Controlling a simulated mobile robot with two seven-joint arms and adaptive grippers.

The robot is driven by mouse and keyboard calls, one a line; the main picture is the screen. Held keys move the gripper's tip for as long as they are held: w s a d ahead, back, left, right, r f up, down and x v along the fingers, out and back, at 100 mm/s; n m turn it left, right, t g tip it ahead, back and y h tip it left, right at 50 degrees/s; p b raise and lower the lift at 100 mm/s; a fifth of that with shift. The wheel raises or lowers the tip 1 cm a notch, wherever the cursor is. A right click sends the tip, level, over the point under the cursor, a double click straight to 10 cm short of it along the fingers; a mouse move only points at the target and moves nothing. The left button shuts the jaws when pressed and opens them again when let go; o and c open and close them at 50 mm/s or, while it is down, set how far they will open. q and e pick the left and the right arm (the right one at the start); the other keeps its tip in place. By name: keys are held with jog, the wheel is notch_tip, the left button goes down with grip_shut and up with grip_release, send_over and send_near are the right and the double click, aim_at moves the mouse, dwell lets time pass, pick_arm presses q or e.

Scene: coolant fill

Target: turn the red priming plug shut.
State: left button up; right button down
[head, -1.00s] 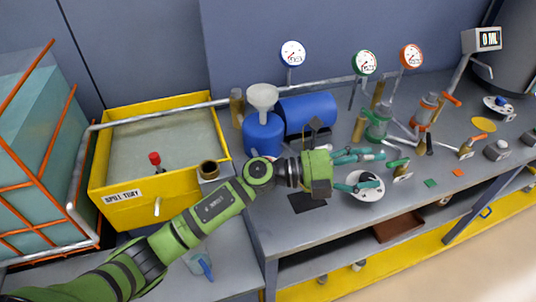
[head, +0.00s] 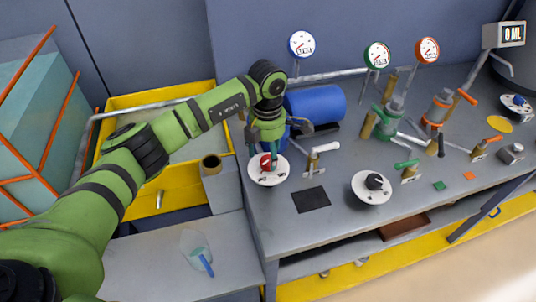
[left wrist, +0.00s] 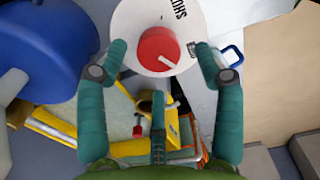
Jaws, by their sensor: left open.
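The red priming plug (head: 266,163) sits on a round white plate (head: 268,178) at the bench's left end. In the left wrist view the plug (left wrist: 156,44) is a red knob with a short white line pointing down-right. The word SHUT shows on the plate (left wrist: 135,20) above and right of the knob; another mark is too small to read. My left gripper (head: 269,160) points down at the plug, and in the left wrist view its open fingers (left wrist: 160,48) stand on either side of the knob, with gaps. My right gripper is not in view.
A blue tank (head: 315,107) stands behind the arm. A yellow sump (head: 180,185) lies left. A dark square (head: 311,199) marks clear bench.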

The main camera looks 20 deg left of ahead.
aim_at(269, 163)
pick_arm(q)
jog(key=shift+f+p, duration=0.3)
jog(key=shift+f, duration=1.05)
jog(key=c, duration=1.1)
jog(key=shift+c, duration=0.2)
